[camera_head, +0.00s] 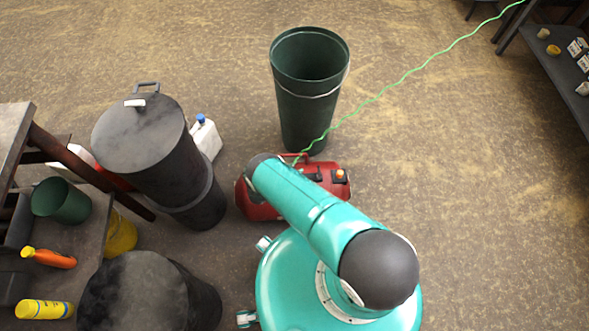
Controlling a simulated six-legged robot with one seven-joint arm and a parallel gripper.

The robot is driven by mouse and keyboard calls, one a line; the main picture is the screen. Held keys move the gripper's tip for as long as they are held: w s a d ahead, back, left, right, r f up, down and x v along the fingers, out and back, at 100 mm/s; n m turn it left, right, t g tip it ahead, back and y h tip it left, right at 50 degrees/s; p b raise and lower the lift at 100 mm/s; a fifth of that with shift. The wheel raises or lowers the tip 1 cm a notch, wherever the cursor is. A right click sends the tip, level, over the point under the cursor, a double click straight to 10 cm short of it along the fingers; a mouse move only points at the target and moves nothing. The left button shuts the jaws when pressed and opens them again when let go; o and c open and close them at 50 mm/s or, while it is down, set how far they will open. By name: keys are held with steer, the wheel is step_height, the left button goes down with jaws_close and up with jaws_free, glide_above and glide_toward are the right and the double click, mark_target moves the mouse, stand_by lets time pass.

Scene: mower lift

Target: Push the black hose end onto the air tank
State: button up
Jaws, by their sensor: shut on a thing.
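The red machine, which looks like the air tank (335,182), sits on the floor near the middle. It has a red handle and a small orange-topped part at its right end. My teal arm crosses in front of it and covers much of its left and middle. I cannot make out my gripper; it is hidden beyond the arm's dark far joint. I cannot make out the black hose end either. Whether anything touches the tank's fitting is hidden.
A green cord (420,67) runs from the tank to the upper right. A tall green bin (300,110) stands just behind. Dark lidded bins (140,135) and a white jug (207,137) stand left. A shelf (560,75) is at upper right. Floor right is clear.

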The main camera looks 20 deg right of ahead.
steer(key=shift+r, duration=0.6)
stand_by(0.3)
steer(key=shift+r, duration=0.2)
steer(key=shift+f, duration=1.2)
stand_by(1.0)
steer(key=o, duration=0.8)
steer(key=shift+a, duration=0.1)
steer(key=v, duration=1.1)
steer(key=shift+s, duration=0.1)
